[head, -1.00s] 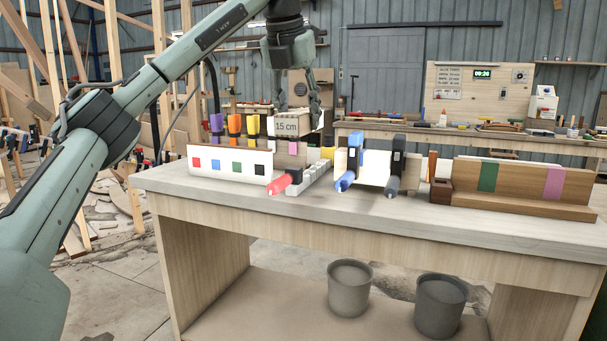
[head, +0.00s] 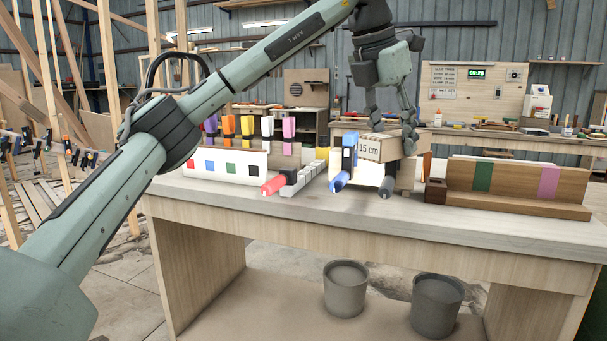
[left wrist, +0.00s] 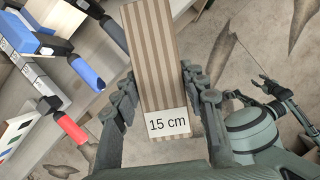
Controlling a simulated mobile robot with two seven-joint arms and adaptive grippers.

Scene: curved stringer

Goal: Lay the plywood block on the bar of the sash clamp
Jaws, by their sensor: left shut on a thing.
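The plywood block, striped on its edge and labelled "15 cm" (head: 369,149), is held in the air over the right middle of the bench. My left gripper (head: 393,135) is shut on it. In the left wrist view the block (left wrist: 152,70) sits between the two fingers (left wrist: 160,100). A clamp with a red handle (head: 273,186) and a grey segmented bar (head: 300,178) lies left of the block; the bar (left wrist: 38,76) also shows in the left wrist view. Part of my right arm (left wrist: 285,103) shows there, its gripper too small to read.
A white board with coloured squares (head: 228,163) is at the left, a wooden stand with green and pink bands (head: 517,182) at the right. Two grey buckets (head: 346,288) are below the bench.

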